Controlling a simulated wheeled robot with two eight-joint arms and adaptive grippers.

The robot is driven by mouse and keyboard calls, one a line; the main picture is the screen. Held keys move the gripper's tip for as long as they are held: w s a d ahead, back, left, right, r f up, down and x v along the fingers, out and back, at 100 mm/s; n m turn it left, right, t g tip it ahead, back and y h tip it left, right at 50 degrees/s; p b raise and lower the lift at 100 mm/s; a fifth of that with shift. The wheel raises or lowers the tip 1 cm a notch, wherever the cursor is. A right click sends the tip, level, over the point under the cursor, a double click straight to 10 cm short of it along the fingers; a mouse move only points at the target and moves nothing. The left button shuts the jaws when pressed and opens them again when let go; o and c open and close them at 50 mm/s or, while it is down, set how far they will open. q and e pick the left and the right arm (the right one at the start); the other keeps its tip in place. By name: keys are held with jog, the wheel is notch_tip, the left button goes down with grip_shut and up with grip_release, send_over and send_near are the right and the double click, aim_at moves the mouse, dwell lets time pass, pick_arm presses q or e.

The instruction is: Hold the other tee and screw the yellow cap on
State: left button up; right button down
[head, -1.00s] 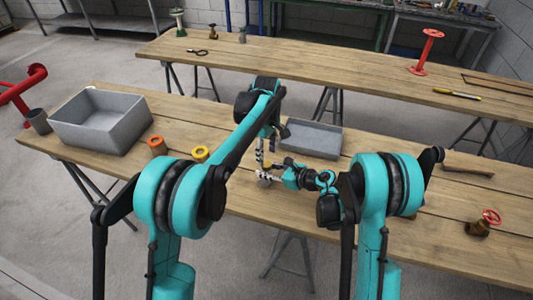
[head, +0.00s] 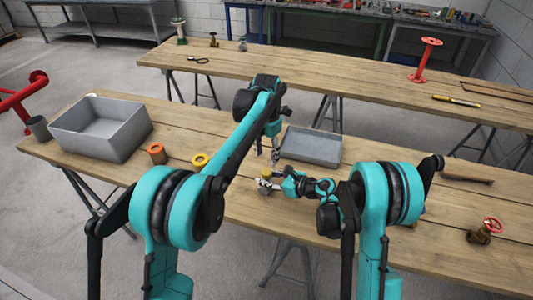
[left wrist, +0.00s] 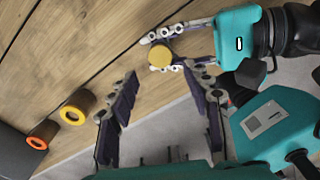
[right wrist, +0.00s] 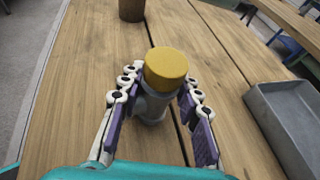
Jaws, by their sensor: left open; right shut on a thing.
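The grey tee (right wrist: 150,108) stands between the fingers of my right gripper (right wrist: 160,82), which is shut on it. A yellow cap (right wrist: 166,68) sits on top of the tee, and looks level in the right wrist view. The cap also shows in the head view (head: 266,172) and the left wrist view (left wrist: 160,50). My left gripper (head: 267,153) is open and empty above and behind the cap in the head view. In the left wrist view its spread fingers (left wrist: 160,72) are apart from the cap. The tee's lower part is mostly hidden.
A shallow grey tray (head: 311,145) lies close behind the grippers. A red-wheeled valve (head: 485,230) stands far right.

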aim_at(267, 171)
dwell(0.3)
pick_arm(q)
jog(key=shift+f, duration=4)
grip_shut()
jog(key=shift+o, duration=0.4)
grip_release()
jog(key=shift+r, duration=0.1)
jog(key=shift+r, duration=2.15)
